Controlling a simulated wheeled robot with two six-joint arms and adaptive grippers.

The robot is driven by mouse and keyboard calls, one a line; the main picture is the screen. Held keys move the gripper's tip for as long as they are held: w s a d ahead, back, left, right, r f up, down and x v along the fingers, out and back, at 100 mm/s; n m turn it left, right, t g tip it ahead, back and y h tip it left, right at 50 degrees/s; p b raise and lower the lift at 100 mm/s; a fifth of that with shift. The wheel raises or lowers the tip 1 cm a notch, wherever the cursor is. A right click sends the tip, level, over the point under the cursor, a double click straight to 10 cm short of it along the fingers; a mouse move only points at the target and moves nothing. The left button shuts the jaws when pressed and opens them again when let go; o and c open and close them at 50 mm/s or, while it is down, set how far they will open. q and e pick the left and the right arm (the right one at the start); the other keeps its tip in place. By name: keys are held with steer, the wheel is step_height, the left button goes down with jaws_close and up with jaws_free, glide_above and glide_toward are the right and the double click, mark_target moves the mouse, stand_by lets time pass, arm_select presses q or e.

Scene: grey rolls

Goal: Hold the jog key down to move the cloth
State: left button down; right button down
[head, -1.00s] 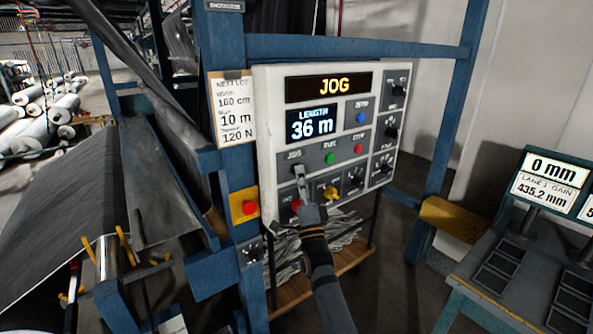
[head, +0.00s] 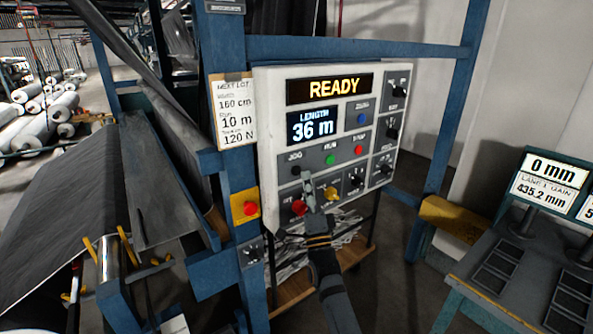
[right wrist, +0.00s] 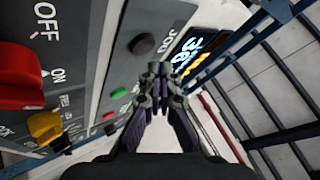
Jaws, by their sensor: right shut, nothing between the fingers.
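The control panel (head: 388,130) shows READY on its upper display (head: 329,88) and 36 m on the length display (head: 313,126). The jog key (head: 296,170), a black round button under the label JOG, is uncovered at the panel's left. In the right wrist view the jog key (right wrist: 143,44) stands out from the panel, apart from the fingertips. My right gripper (head: 307,186) is shut and empty, just below and right of the key; its closed tips (right wrist: 158,72) show in the right wrist view. Dark grey cloth (head: 75,205) runs through the machine at left. My left gripper is not in view.
A red knob (head: 298,207) and a yellow knob (head: 331,193) sit close around my right fingers. Green (head: 330,160) and red (head: 358,150) buttons lie to the right of the key. A red stop button (head: 250,208) is on the blue post.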

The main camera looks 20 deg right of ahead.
steer(key=s, duration=0.2)
steer(key=s+d+p, duration=0.1)
steer(key=s, duration=0.1)
steer(key=shift+d+r, duration=0.1)
steer(key=shift+d, duration=0.1)
